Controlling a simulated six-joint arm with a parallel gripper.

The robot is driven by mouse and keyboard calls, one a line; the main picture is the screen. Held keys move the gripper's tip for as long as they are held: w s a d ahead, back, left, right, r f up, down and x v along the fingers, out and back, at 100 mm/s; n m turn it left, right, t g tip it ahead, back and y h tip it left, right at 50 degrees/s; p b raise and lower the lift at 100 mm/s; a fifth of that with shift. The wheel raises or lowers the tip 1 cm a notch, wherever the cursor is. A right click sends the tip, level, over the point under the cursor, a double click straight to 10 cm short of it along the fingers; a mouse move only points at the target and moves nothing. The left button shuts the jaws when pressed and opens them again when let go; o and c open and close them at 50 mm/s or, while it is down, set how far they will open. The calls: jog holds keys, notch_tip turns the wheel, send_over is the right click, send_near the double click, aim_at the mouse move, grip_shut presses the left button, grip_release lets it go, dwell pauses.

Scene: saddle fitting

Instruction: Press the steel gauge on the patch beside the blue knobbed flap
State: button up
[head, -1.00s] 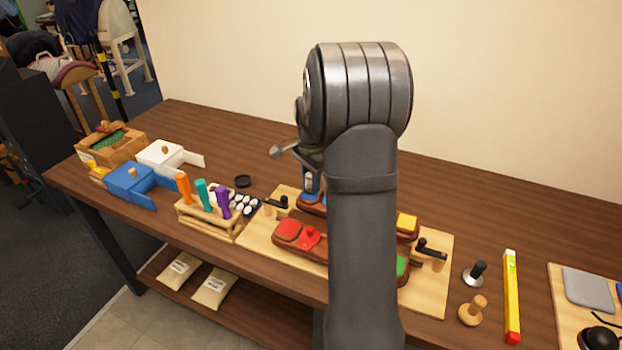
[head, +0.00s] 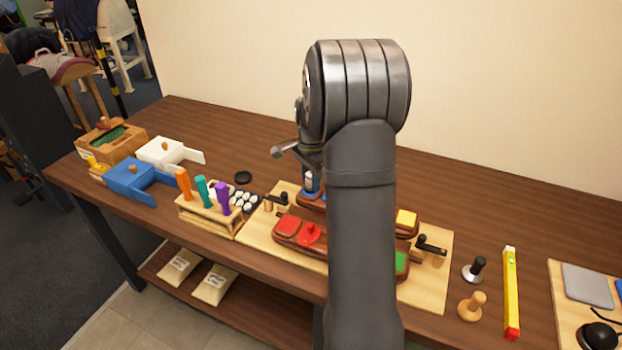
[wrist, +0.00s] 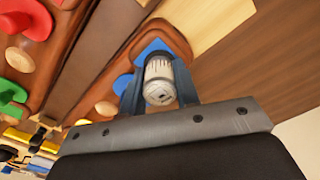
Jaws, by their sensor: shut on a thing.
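My gripper (wrist: 160,90) is shut on the steel gauge (wrist: 159,78), a short pale metal cylinder with dark scale marks. In the wrist view the gauge is over the blue patch (wrist: 152,47); I cannot tell whether it touches it. The blue flap (wrist: 122,84) lies beside, partly hidden by a finger, with a wooden knob (wrist: 106,108) near it. In the head view the gauge (head: 309,181) shows left of my arm, above the dark leather piece with blue on it (head: 312,195). My arm hides much of that piece.
A red patch with a red knobbed flap (head: 310,234), a yellow patch (head: 406,218) and a green one (head: 402,263) share the wooden board (head: 425,290). Black-handled clamps (head: 430,246) stand on it. A tool rack (head: 208,218) is left; stampers (head: 473,270) and a yellow level (head: 511,290) are right.

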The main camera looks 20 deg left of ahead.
jog(key=shift+f, duration=0.1)
dwell(0.3)
jog(key=o, duration=0.9)
notch_tip(320, 180, up, 18)
jog(key=shift+f, duration=0.2)
notch_tip(320, 180, down, 18)
jog(key=shift+r, duration=0.2)
dwell(0.3)
